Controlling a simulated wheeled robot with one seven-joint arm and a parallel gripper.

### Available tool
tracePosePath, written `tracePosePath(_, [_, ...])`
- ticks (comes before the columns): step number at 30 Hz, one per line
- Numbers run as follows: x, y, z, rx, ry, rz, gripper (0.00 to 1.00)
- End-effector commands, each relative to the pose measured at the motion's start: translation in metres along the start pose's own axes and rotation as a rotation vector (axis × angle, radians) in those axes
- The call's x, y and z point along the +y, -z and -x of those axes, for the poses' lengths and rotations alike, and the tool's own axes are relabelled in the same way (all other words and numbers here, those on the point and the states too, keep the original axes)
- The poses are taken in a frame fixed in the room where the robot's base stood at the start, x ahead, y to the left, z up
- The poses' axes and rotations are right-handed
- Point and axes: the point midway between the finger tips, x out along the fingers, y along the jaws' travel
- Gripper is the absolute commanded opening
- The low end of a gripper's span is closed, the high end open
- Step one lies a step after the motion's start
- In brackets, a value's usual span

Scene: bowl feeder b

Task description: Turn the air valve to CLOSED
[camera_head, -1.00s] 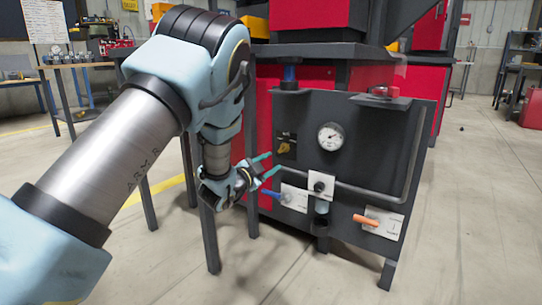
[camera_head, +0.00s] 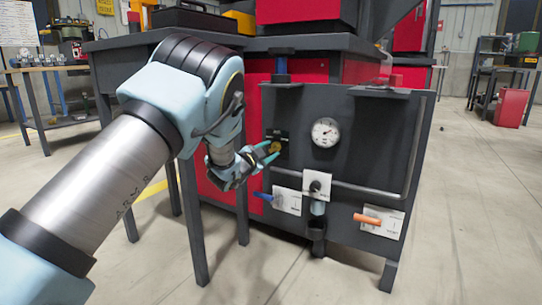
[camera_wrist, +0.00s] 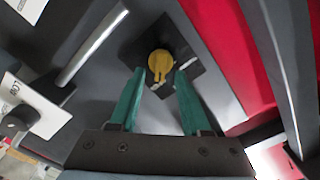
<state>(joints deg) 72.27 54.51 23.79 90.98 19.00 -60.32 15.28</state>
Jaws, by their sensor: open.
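A dark panel (camera_head: 350,150) carries several controls; their lettering is too small to read in the head view, so I cannot tell which is labelled as the air valve. A yellow knob (camera_wrist: 160,64) sits on a black square plate, pointing down in the wrist view. It also shows in the head view (camera_head: 275,147), partly hidden by my fingers. My gripper (camera_head: 271,152) is open, with its green fingertips (camera_wrist: 160,76) on either side of the knob's lower part. I cannot tell whether they touch it. A blue lever (camera_head: 263,196) and an orange lever (camera_head: 367,219) sit lower on the panel.
A round gauge (camera_head: 325,132) is right of the knob. A black knob on a white plate (camera_head: 316,186) and a grey pipe (camera_head: 365,191) are below. A dark table (camera_head: 150,42) stands close behind my arm. Open floor (camera_head: 460,220) lies to the right.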

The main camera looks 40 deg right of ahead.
Motion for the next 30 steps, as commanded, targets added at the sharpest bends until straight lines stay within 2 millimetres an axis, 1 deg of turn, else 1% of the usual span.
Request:
tracePosePath(1, [0.0011, -0.0007, -0.0054, 0.003, 0.001, -0.002, 0.47])
tracePosePath(5, [0.0, 0.0, -0.0123, 0.001, 0.001, -0.001, 0.47])
tracePosePath(14, [-0.0007, 0.0004, -0.0136, 0.0, 0.001, 0.0, 0.46])
tracePosePath(26, [-0.0007, 0.0003, -0.0134, 0.0, 0.001, 0.0, 0.01])
tracePosePath(27, [-0.0006, 0.0003, -0.0133, 0.0, 0.001, 0.0, 0.0])
tracePosePath(30, [-0.0006, 0.0003, -0.0133, 0.0, 0.0, 0.0, 0.0])
